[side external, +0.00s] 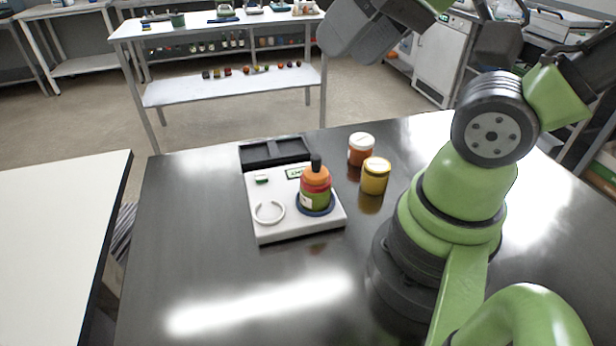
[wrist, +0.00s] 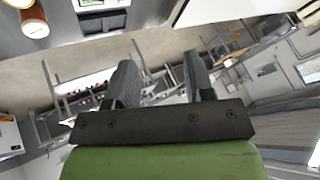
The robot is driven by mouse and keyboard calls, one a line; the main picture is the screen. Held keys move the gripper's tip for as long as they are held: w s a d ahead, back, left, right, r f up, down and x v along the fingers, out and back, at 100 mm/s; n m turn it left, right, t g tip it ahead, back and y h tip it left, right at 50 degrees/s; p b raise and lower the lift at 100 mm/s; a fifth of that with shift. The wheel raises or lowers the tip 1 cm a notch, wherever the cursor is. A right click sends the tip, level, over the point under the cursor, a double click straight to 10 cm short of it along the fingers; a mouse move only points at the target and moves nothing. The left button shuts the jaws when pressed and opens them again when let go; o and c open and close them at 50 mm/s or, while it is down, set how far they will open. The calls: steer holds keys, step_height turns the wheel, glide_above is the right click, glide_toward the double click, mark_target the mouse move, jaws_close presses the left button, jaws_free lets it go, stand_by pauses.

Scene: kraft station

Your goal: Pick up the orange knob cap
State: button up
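An orange cap (side external: 315,177) with a black knob (side external: 316,161) on top sits on a red and green bottle (side external: 316,198) in the side external view. The bottle stands upright in a dark blue ring (side external: 330,208) on a white board (side external: 270,237). My gripper (wrist: 162,75) is open and empty in the wrist view, its two dark fingers apart. It points out over the room, away from the bottle. In the side external view my wrist is high above the bench, up and right of the bottle, with its fingertips not clearly visible.
A white-lidded red-brown jar (side external: 361,154) and a yellow jar (side external: 375,179) stand right of the board. A black tray (side external: 274,152) lies behind it. The board carries an empty white ring (side external: 269,213). The dark bench (side external: 190,240) is clear to the left and front.

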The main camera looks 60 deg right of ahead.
steer(key=n+g+h, duration=0.2)
steer(key=n+g, duration=0.2)
steer(key=g, duration=0.3)
glide_toward(316, 157)
steer(key=shift+a+f, duration=0.1)
steer(key=shift+a, duration=0.2)
steer(key=shift+f, duration=0.3)
steer(key=shift+w+d+f, duration=0.1)
steer(key=shift+d+f, duration=0.05)
steer(key=shift+f, duration=2.35)
steer(key=shift+d+f, duration=0.15)
steer(key=shift+f, duration=2.35)
steer(key=c, duration=0.7)
